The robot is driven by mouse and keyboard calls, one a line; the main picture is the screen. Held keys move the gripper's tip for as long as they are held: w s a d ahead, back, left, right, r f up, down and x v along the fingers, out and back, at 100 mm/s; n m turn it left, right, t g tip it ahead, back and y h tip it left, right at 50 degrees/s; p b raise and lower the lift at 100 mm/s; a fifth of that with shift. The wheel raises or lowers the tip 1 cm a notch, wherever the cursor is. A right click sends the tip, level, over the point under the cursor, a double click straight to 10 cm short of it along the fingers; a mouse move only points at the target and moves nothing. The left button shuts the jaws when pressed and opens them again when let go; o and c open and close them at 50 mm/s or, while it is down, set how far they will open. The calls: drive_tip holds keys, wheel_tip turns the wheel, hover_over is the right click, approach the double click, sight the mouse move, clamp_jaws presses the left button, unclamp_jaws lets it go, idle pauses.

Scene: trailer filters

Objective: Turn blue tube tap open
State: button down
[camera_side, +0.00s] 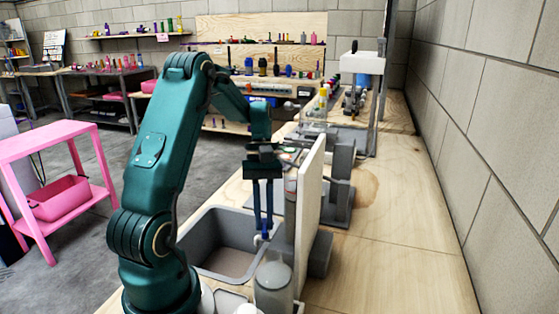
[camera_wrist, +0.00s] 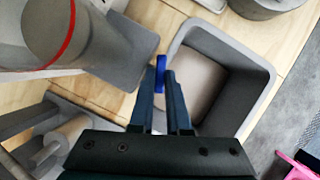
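The blue tap handle (camera_wrist: 161,70) shows in the wrist view as a narrow upright blue piece beside the grey sink. My gripper (camera_wrist: 161,72) has one dark finger on each side of it, with almost no gap. I cannot tell whether the fingers press on it. In the side view my gripper (camera_side: 263,234) points straight down by the sink's right edge. A small white and blue fitting (camera_side: 261,239) shows at the fingertips there. The handle itself is mostly hidden by the fingers in that view.
The grey sink (camera_side: 190,238) lies below and left of my gripper. An upright pale panel (camera_side: 311,190) and a grey cylinder (camera_side: 273,283) stand close on its right and front. The wooden worktop (camera_side: 400,220) on the right is clear.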

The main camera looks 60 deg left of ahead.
drive_tip(key=shift+s+n, duration=0.1)
drive_tip(key=shift+n, duration=0.2)
drive_tip(key=n+t, duration=0.1)
drive_tip(key=n, duration=0.1)
drive_tip(key=shift+s+n+h, duration=0.15)
drive_tip(key=shift+n+h, duration=0.15)
drive_tip(key=shift+n, duration=0.1)
drive_tip(key=n+t, duration=0.1)
drive_tip(key=n, duration=0.2)
drive_tip(key=n+t+y, duration=0.1)
drive_tip(key=n, duration=0.2)
drive_tip(key=n+t, duration=0.1)
drive_tip(key=n, duration=0.2)
drive_tip(key=shift+s+d+n+t, duration=0.1)
drive_tip(key=shift+s+n+t, duration=0.3)
drive_tip(key=c, duration=1.2)
unclamp_jaws()
drive_tip(key=shift+y, duration=0.3)
drive_tip(key=shift+o, duration=0.2)
